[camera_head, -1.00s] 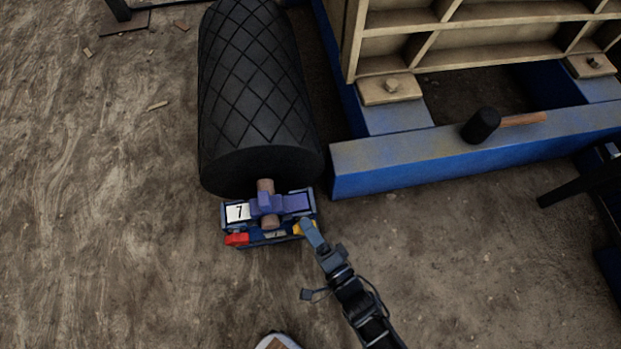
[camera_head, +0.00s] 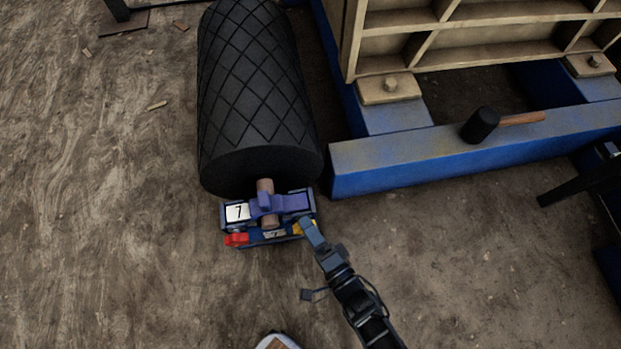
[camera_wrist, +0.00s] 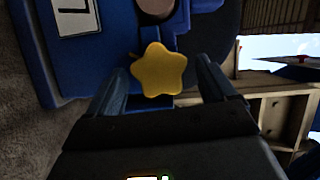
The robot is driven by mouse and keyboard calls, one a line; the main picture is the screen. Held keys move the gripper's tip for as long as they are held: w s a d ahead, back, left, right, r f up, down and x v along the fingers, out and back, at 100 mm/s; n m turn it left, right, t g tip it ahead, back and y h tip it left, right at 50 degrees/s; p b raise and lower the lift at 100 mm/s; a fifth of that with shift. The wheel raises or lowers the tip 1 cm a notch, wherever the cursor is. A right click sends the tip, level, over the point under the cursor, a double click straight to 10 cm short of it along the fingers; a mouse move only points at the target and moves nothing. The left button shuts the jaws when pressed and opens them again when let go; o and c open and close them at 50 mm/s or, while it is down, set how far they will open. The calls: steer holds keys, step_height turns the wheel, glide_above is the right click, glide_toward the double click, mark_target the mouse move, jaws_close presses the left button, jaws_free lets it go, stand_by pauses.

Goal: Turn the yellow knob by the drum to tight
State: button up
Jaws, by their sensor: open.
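The yellow knob (camera_wrist: 159,69) is star-shaped and sits on the blue bracket at the drum's end. In the wrist view it lies between the two open fingers of my gripper (camera_wrist: 165,82), with a gap visible on each side. In the head view only a small yellow part of the knob (camera_head: 298,229) shows, partly hidden by my gripper (camera_head: 307,228). The black drum (camera_head: 255,95) has a diamond-grooved surface. Its shaft rests in the blue bracket (camera_head: 309,207), which carries a white label with a 7 (camera_head: 237,212).
A red part (camera_head: 236,239) is on the bracket's left side. A blue beam (camera_head: 420,158) right of the drum bears a black-headed hammer (camera_head: 482,125). A beige ribbed frame (camera_head: 480,55) stands behind. Dirt ground is open at left and lower right.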

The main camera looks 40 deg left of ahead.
steer(key=p+v, duration=0.2)
steer(key=v, duration=0.5)
steer(key=shift+s+d+p, duration=0.2)
steer(key=shift+d+p, duration=0.1)
steer(key=shift+d, duration=0.05)
stand_by(0.4)
